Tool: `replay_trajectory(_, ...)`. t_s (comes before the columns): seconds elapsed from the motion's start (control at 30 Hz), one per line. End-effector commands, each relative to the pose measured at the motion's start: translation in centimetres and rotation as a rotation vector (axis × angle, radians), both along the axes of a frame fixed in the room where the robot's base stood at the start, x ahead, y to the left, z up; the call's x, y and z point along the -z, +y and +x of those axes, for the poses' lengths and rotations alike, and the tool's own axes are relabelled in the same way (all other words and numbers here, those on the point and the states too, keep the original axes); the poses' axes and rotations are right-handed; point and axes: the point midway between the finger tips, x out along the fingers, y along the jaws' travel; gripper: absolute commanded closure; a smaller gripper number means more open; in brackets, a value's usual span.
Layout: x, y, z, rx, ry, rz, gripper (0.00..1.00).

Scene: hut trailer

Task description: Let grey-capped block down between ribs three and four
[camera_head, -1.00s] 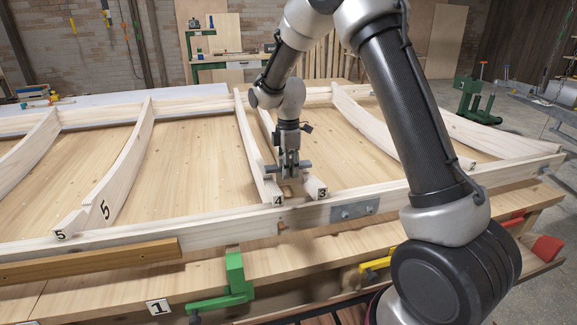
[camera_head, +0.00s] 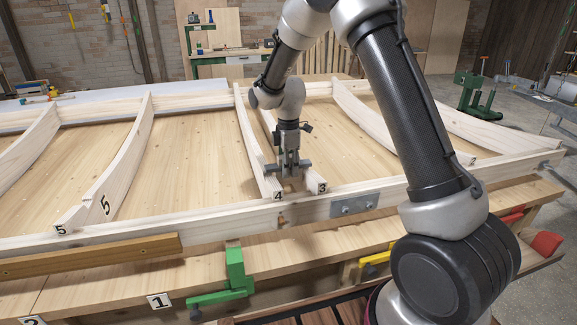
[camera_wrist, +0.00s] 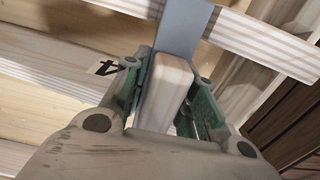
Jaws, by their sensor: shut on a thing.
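Rib four's label (camera_wrist: 104,68) shows left of the fingers. The block's lower end, and whether it touches either rib, cannot be seen.
Rib five (camera_head: 115,175) stands well to the left. A green clamp (camera_head: 235,270) grips the bench edge. The panel between ribs four and five is bare.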

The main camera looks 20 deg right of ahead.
Motion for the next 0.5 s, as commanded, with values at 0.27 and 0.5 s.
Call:
replay_trajectory(0.27, 0.8, 0.0, 0.0, 0.0, 0.0, 0.0, 1.0)
replay_trajectory(0.5, 1.5, 0.0, 0.0, 0.0, 0.0, 0.0, 1.0)
